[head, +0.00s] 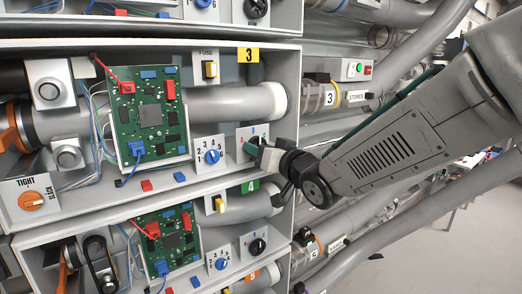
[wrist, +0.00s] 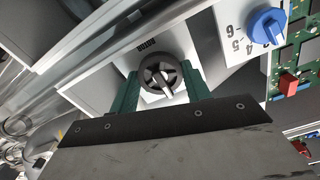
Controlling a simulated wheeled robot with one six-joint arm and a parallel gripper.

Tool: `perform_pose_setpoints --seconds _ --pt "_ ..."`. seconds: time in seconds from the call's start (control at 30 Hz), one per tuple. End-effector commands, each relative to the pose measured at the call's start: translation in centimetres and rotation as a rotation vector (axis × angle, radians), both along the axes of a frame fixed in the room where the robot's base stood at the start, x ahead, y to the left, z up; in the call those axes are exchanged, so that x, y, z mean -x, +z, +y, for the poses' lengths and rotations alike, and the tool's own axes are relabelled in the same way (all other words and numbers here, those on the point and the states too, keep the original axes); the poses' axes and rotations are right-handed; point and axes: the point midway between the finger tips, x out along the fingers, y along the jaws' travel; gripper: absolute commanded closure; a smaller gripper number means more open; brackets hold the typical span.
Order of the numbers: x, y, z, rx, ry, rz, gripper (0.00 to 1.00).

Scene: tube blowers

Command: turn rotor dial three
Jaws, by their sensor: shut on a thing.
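In the wrist view, a round black rotor dial (wrist: 161,77) with a light pointer bar sits on a white plate. The green fingers of my gripper (wrist: 160,71) lie on either side of it and are shut on it. The pointer slants down to the right in that view. In the head view, my gripper (head: 256,150) reaches from the right to the white dial plate (head: 249,133) in the bay with the yellow label 3 (head: 249,55). The fingers mostly hide the dial there.
A blue numbered dial (head: 212,157) sits left of my gripper; it also shows in the wrist view (wrist: 266,25). A green circuit board (head: 149,115) stands further left. A similar black dial (head: 257,246) is in the bay below. Grey pipes (head: 400,235) run beneath my arm.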

Motion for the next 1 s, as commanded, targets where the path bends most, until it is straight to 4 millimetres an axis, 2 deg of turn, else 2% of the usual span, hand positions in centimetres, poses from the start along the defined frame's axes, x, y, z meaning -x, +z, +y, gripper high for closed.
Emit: perform_pose_setpoints --seconds 0.2,0.23,0.27,0.63,1.0 --pt "0.2 -0.4 0.1 0.006 0.003 0.007 0.75" --pt "0.2 -0.4 0.1 0.006 0.003 0.007 0.5" --pt "0.2 -0.4 0.1 0.006 0.003 0.007 0.43" --pt "0.5 -0.1 -0.4 0.003 0.0 0.003 0.43" --pt "5.5 -0.2 -3.6 0.003 -0.001 0.003 0.43"
